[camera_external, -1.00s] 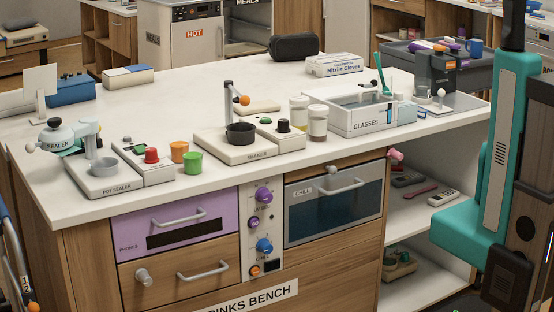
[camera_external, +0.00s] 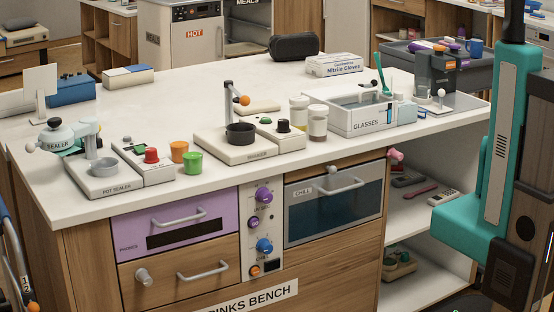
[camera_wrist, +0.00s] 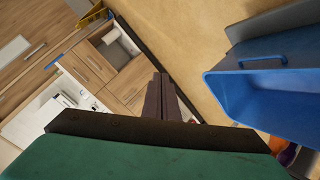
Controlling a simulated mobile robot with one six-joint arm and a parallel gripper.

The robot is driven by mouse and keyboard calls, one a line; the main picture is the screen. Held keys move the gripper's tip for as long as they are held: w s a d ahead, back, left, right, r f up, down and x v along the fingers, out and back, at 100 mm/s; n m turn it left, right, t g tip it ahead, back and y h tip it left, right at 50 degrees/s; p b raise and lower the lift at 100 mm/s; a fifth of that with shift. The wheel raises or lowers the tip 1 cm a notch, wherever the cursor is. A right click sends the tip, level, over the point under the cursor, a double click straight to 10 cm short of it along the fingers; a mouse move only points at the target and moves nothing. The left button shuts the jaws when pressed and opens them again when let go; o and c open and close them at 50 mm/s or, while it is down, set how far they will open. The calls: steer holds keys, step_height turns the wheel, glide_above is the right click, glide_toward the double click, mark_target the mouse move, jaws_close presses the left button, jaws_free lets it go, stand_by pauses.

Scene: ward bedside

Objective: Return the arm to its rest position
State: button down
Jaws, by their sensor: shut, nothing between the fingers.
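My arm (camera_external: 493,150) stands folded upright at the right edge of the external view, teal and dark, to the right of the bench. My gripper (camera_wrist: 158,84) shows in the wrist view as two dark fingers lying together, with nothing between them. It points over the tan floor, clear of any object. The gripper cannot be made out in the external view.
The drinks bench (camera_external: 105,205) stands left of my arm, holding a shaker (camera_external: 245,148), a pot sealer (camera_external: 105,178) and a glasses basin (camera_external: 365,126). In the wrist view, a blue bin (camera_wrist: 222,92) is at right and wooden drawers (camera_wrist: 88,66) are at left.

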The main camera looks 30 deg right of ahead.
steer(key=s+a+f+n+g+y+p, duration=0.1)
steer(key=s+a+f+g+y+p, duration=0.25)
steer(key=a, duration=0.85)
steer(key=s+a+f+n+g+y+p, duration=0.15)
steer(key=s+a+f+p, duration=0.35)
steer(key=a, duration=0.6)
steer(key=s+a+f+n+g+y+p, duration=0.1)
steer(key=s+a+f+n+g+y, duration=0.3)
steer(key=a, duration=0.8)
steer(key=w+a+r+t+y+p, duration=0.1)
steer(key=w+a+t+p, duration=0.3)
steer(key=a, duration=0.8)
steer(key=w+a+r+g+p, duration=0.1)
steer(key=w+a, duration=0.4)
steer(key=a, duration=0.6)
steer(key=s+a+r+n+y+p, duration=0.1)
steer(key=a+r+p, duration=0.1)
steer(key=a, duration=0.8)
steer(key=s+a+r+n+p, duration=0.1)
steer(key=a+r+n+p, duration=0.1)
steer(key=a, duration=0.9)
steer(key=shift+r+y+p, duration=0.25)
steer(key=shift+y+p, duration=0.15)
steer(key=shift+p, duration=0.15)
